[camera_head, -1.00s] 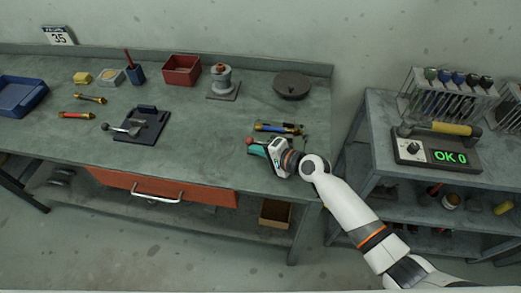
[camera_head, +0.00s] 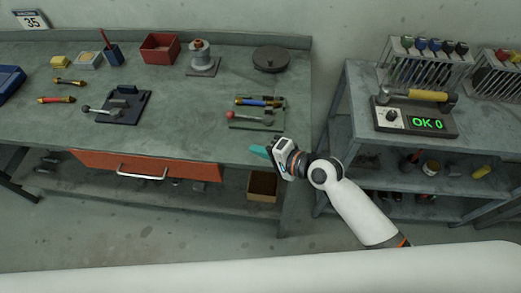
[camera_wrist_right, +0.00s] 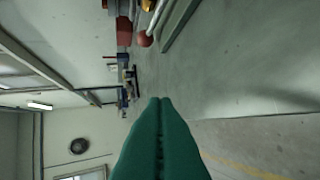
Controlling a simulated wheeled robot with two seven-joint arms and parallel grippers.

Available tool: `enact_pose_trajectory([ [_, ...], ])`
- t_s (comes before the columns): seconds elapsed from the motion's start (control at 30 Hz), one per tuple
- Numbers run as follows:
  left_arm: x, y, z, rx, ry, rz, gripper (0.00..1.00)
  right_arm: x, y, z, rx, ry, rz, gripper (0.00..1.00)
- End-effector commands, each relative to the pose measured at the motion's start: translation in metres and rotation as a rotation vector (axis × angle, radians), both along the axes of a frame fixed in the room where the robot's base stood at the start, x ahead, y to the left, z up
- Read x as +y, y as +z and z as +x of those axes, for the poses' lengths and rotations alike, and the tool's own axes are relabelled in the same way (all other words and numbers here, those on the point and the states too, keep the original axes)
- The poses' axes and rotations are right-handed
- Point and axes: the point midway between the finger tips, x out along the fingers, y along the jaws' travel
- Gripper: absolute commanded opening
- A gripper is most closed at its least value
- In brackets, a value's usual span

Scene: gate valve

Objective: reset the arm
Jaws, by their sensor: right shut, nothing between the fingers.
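My right gripper (camera_head: 262,151) is at the front edge of the workbench (camera_head: 205,100), in front of a green plate (camera_head: 250,126) that carries a lever with a red knob. Its teal fingers are together and hold nothing. In the right wrist view the closed green fingers (camera_wrist_right: 160,120) point into open room, with nothing between them. My left gripper does not show in either view.
A dark fixture with a lever (camera_head: 118,106) lies left on the bench. A red bin (camera_head: 160,47) and a flanged part (camera_head: 203,58) stand behind. A side cart (camera_head: 350,100) with an "OK 0" device (camera_head: 415,118) stands right. Floor shows in front.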

Motion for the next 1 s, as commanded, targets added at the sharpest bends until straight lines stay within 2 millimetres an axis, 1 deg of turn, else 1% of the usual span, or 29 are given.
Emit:
enact_pose_trajectory([
  [0.1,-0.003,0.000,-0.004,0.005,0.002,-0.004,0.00,-0.002,0.002,-0.004,0.000,0.000,0.000,0.00],
  [0.33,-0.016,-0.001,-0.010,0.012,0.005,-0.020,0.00,-0.002,0.002,-0.004,0.000,0.000,0.000,0.00],
  [0.67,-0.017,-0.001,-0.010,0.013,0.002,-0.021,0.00,-0.002,0.002,-0.005,-0.003,0.003,-0.006,0.00],
  [0.77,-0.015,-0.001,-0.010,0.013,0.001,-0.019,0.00,-0.003,-0.001,-0.020,-0.034,0.042,-0.083,0.00],
  [0.87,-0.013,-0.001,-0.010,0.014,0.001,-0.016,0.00,-0.012,-0.008,-0.052,-0.103,0.130,-0.283,0.00],
  [0.9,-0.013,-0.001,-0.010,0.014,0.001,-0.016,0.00,-0.021,-0.012,-0.067,-0.131,0.171,-0.387,0.00],
  [0.97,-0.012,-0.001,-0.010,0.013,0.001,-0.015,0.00,-0.039,-0.017,-0.087,-0.156,0.226,-0.541,0.00],
  [1.0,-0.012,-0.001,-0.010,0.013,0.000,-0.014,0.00,-0.052,-0.019,-0.100,-0.163,0.259,-0.636,0.00],
])
